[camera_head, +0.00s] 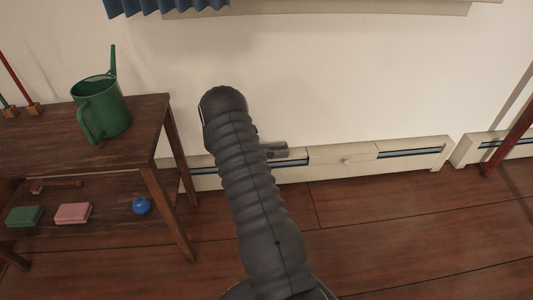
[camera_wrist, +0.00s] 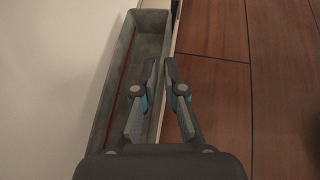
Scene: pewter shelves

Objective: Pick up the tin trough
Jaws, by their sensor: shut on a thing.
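The tin trough (camera_wrist: 148,48) is a long, narrow grey open box in the wrist view, running up the picture against the pale wall. A thin red line runs lengthwise inside it. My gripper (camera_wrist: 161,70) is shut on the trough's right long wall, one finger inside and one outside. The near end of the trough is hidden behind my gripper. In the head view my dark ribbed arm hides my gripper and most of the area in front of it.
A brown wooden shelf unit (camera_head: 150,109) stands at left, with a green watering can (camera_head: 106,112) on top and a green block (camera_head: 25,216), pink block (camera_head: 73,213) and blue object (camera_head: 141,205) below. A baseboard heater (camera_head: 345,160) lines the wall. The wooden floor (camera_head: 390,225) at right is clear.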

